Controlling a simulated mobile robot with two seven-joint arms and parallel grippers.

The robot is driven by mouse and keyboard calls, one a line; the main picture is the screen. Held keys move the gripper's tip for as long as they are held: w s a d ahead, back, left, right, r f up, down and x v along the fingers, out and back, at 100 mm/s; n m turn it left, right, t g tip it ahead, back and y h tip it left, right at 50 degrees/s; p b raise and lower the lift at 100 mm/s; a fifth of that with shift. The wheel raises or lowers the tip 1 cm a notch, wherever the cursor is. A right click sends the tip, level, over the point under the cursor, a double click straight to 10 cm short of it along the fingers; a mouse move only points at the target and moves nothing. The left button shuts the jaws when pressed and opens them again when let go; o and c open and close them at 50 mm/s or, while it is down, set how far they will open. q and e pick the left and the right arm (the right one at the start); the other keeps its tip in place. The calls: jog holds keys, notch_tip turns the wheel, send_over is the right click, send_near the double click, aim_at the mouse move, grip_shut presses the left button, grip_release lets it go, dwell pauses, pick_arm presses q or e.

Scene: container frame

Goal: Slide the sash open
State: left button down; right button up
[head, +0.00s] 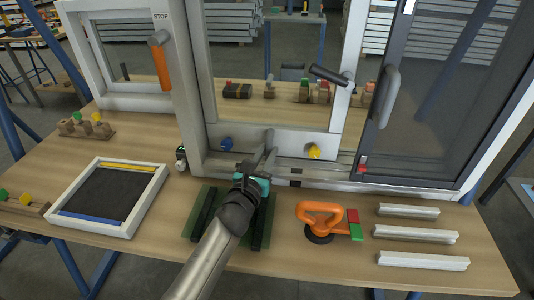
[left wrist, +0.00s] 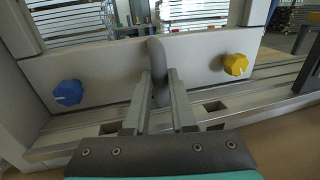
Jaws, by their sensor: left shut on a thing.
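The white-framed sash (head: 205,75) stands upright in the middle of the large frame. Its wide lower rail (left wrist: 110,75) carries a blue knob (left wrist: 68,92) at left and a yellow knob (left wrist: 236,64) at right; both knobs also show in the head view. My left gripper (left wrist: 159,92) is at this rail, shut on a grey upright handle (left wrist: 158,62) between the two knobs. In the head view my left gripper (head: 266,152) reaches in over the bench from the front. The fingers partly hide the handle's lower end. My right gripper is not in view.
A dark-framed panel (head: 400,120) with a grey handle is at right. A dark lever (head: 328,75) sticks out of the sash's right side. On the bench (head: 160,225) lie a framed tray (head: 150,197), an orange-handled tool (head: 320,212) and white profiles (head: 415,234). Green pads lie under my arm.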

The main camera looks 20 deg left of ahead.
aim_at(289, 143)
pick_arm(q)
jog(key=d, duration=0.2)
jog(key=w+d+b, duration=0.1)
jog(key=d, duration=0.1)
jog(key=shift+d, duration=0.15)
jog(key=shift+a, duration=0.2)
jog(key=c, duration=0.8)
grip_release()
jog(key=shift+o, duration=0.2)
jog(key=shift+s+d, duration=0.15)
jog(key=shift+s, duration=3.65)
jog(key=shift+s+d, duration=0.15)
jog(key=shift+s, duration=3.65)
